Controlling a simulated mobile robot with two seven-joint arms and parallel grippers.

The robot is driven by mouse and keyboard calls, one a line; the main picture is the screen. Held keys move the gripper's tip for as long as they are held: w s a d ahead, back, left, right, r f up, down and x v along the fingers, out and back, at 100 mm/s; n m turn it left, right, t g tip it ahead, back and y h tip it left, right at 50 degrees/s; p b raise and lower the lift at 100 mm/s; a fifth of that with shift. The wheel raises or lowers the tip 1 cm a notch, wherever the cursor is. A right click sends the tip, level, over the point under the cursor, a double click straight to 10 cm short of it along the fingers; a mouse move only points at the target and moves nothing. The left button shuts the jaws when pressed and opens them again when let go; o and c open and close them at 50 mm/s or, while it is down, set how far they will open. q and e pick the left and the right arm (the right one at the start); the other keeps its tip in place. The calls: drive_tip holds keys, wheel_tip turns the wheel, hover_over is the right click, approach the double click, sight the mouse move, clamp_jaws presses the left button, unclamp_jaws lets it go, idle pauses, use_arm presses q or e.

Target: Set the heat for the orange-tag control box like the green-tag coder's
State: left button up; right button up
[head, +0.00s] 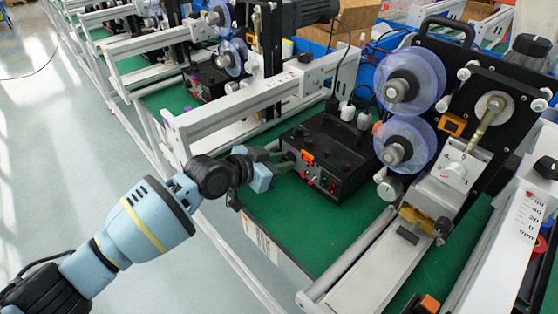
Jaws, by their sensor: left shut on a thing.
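The black control box (335,150) stands on the green bench top at centre, with an orange tag (308,157) on its front top edge. Red and green controls (322,182) show on its front face. My left gripper (284,160) reaches in from the left and is shut at the box's left front edge, seemingly on a knob. The fingers hide the knob, so its setting cannot be read. I cannot make out a green-tag coder in this view. My right gripper is not in view.
A coder with clear blue-rimmed reels (411,82) stands right of the box. A white rail (262,98) runs behind the box. Another black box (212,78) with a purple mark sits on a row farther back. Open floor (70,140) lies at left.

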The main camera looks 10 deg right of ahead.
use_arm(q)
drive_tip(key=shift+s+d+r+m+t+y+p, duration=0.15)
drive_tip(key=shift+m+t+y+p, duration=0.25)
drive_tip(key=shift+m+t+p, duration=0.6)
drive_tip(key=shift+m+y+p, duration=0.3)
drive_tip(key=shift+m, duration=0.5)
drive_tip(key=shift+m+t, duration=0.3)
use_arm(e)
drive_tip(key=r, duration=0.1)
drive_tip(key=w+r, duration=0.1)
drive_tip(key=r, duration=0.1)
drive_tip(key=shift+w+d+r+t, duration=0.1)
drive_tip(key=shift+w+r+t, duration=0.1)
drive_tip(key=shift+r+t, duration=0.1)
use_arm(q)
drive_tip(key=o, duration=1)
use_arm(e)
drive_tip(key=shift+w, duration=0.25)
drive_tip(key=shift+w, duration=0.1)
use_arm(q)
drive_tip(key=shift+s, duration=0.1)
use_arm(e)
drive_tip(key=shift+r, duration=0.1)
